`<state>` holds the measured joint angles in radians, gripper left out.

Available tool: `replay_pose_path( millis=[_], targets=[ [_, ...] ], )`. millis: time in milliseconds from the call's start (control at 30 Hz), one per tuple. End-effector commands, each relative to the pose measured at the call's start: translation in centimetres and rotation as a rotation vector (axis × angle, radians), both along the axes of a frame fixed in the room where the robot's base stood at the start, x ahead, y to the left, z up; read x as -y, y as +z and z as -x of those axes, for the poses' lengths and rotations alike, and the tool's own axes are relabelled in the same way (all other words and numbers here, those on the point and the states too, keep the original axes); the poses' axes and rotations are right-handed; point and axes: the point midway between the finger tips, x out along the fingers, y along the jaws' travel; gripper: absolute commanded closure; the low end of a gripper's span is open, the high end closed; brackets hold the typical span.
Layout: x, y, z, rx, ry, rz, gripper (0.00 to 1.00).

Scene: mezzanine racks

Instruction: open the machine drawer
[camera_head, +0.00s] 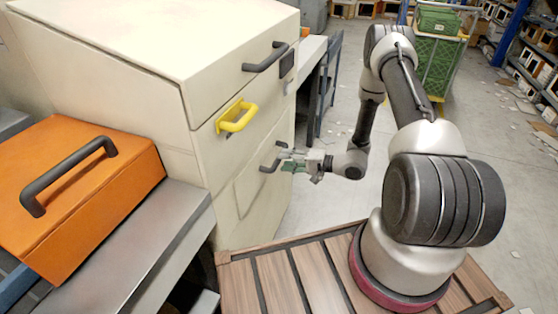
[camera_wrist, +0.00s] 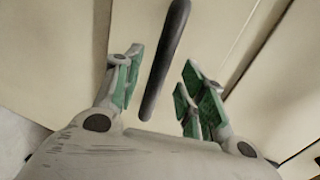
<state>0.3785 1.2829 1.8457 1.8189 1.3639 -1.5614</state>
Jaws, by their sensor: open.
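The cream machine cabinet (camera_head: 110,38) stands left of my arm with several drawer fronts, all looking closed. A dark handle (camera_head: 265,56) is on the top front and a yellow handle (camera_head: 237,117) is below it. A lower dark handle (camera_head: 267,169) sits on the lower front (camera_head: 258,195). My gripper (camera_head: 290,160) is open at this lower handle, partly covering it. In the wrist view, the dark handle bar (camera_wrist: 166,60) runs between the green-padded fingers of my gripper (camera_wrist: 163,82), with gaps visible on both sides.
An orange box (camera_head: 90,195) with a dark handle rests on a grey bench (camera_head: 150,235) at the left. A green cart (camera_head: 435,60) stands at the back. Racks line the right and back. The floor (camera_head: 330,190) right of the cabinet is mostly clear.

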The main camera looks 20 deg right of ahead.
Motion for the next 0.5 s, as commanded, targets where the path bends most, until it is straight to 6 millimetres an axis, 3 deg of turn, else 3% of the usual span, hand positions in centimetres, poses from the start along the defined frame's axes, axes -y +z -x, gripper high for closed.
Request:
replay_pose_path(
  millis=[200, 500],
  targets=[
    [-2.4, -0.6, -1.7, -0.001, 0.002, 0.001, 0.59],
    [-3.0, -0.7, -2.1, -0.002, 0.001, 0.000, 0.59]
  ],
)
